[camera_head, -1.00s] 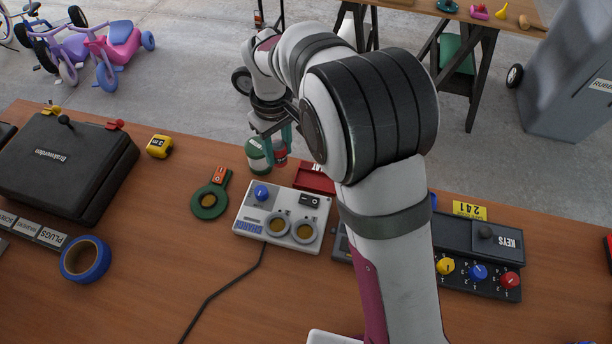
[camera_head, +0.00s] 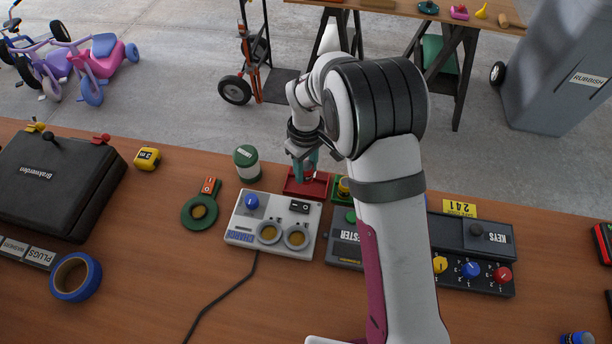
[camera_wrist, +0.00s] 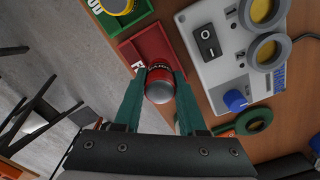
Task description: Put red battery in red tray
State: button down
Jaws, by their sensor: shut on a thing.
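My gripper (camera_head: 307,172) is shut on the red battery, with its teal fingers on either side of it. In the wrist view the red battery (camera_wrist: 159,76) shows a red band with dark lettering and a grey end, between the fingertips (camera_wrist: 160,85). The red tray (camera_head: 291,183) lies behind the white charger, and my gripper is over it. In the wrist view the red tray (camera_wrist: 135,52) is beyond the battery. I cannot tell whether the battery touches the tray floor. In the head view the battery is mostly hidden by the fingers.
The white charger (camera_head: 240,222) stands in front of the tray. A green ring tool (camera_head: 200,211) lies farther left.

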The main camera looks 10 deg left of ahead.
aim_at(306, 178)
jog(key=shift+f, duration=1.75)
jog(key=shift+f, duration=0.1)
jog(key=shift+c, duration=2.4)
grip_release()
notch_tip(306, 178, up, 12)
jog(key=shift+r, duration=0.15)
jog(key=s+d+r+m, duration=0.5)
jog(key=s+d+r, duration=0.2)
jog(key=d, duration=0.1)
jog(key=s+d+m+y, duration=0.1)
jog(key=s+d+m, duration=0.3)
jog(key=s, duration=0.6)
jog(key=s+d+m, duration=0.3)
jog(key=s+m, duration=0.4)
jog(key=s, duration=0.3)
jog(key=shift+d+r+m+y, duration=0.35)
jog(key=shift+m+y, duration=0.05)
